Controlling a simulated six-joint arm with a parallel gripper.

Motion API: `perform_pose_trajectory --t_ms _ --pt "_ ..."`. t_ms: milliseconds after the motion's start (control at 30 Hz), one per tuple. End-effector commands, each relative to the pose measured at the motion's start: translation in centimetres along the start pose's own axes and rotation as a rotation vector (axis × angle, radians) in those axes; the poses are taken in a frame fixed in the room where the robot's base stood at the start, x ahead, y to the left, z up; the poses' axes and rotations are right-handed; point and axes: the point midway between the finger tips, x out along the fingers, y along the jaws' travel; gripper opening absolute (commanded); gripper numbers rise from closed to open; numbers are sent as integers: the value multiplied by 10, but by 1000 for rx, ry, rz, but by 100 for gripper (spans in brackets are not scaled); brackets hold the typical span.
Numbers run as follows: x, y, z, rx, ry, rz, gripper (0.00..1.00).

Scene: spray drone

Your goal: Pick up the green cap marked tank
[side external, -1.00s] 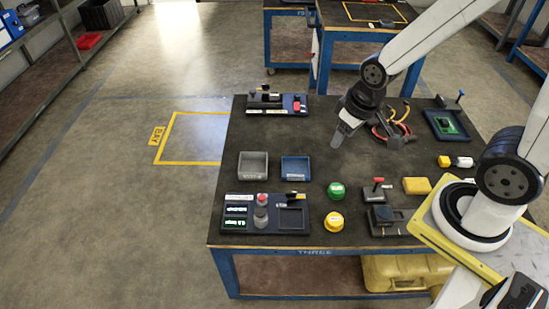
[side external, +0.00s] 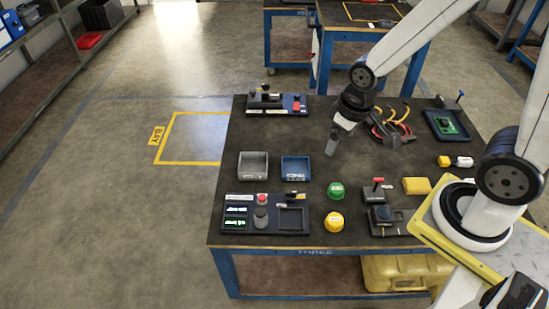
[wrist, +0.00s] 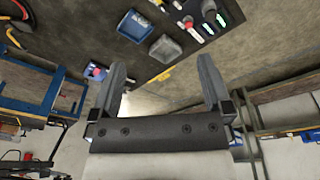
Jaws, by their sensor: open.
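The green cap (side external: 336,190) sits on the dark bench top near its front middle in the side view, just behind a yellow cap (side external: 335,221). A small pale label shows on its top, but the words are too small to read. My gripper (side external: 331,147) is above the bench, behind the green cap and apart from it. In the wrist view my gripper (wrist: 164,82) shows its two fingers wide apart with nothing between them. I cannot make out the green cap clearly in the wrist view.
Left of the caps stand a grey bin (side external: 253,166), a blue bin (side external: 296,168) and a black control panel (side external: 240,226). To the right are a joystick device (side external: 376,192) and a yellow block (side external: 416,186). Cables (side external: 396,126) lie behind. The bench middle is clear.

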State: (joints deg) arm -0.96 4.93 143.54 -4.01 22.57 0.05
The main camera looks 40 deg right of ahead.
Motion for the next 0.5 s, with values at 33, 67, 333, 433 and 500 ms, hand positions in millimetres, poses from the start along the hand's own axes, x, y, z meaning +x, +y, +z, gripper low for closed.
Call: perform_pose_trajectory --t_ms 33,67,333,433,500 --pt "6 0 -1 -27 -28 7 100" --pt "9 0 -2 -46 -45 12 100" --pt "46 3 -7 -241 -223 75 100" --pt "62 6 -9 -316 -288 102 100" --pt "72 8 -10 -368 -333 123 100"
